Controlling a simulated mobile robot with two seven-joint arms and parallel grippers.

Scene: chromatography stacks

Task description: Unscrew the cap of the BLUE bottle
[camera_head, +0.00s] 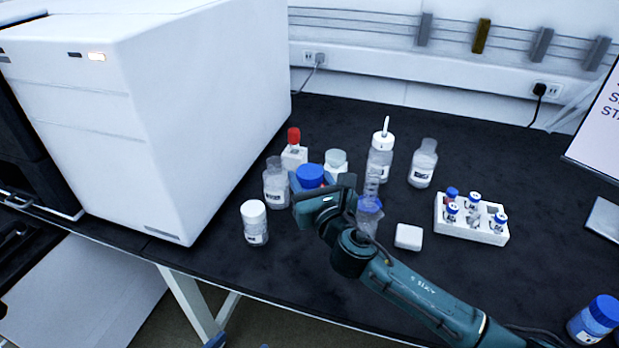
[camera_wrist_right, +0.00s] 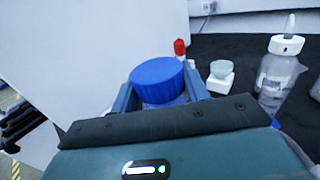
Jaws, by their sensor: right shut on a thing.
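A blue ribbed cap (camera_head: 310,175) shows near the middle of the bench in the head view, and large and close in the right wrist view (camera_wrist_right: 158,76). My right gripper (camera_head: 313,187) is at this cap, with one finger on each side of it in the wrist view (camera_wrist_right: 161,92), and it is shut on it. The bottle under the cap is mostly hidden by my gripper, so I cannot tell whether the cap is seated on it. Another blue-capped bottle (camera_head: 595,321) stands at the lower right. My left gripper is not in view.
A white-capped bottle (camera_head: 254,222) and a clear bottle (camera_head: 276,184) stand left of my gripper. A red-capped vial (camera_head: 293,138), a wash bottle (camera_head: 381,160) and another bottle (camera_head: 423,164) stand behind. A white vial rack (camera_head: 470,232) is right. A white instrument (camera_head: 190,120) fills the left.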

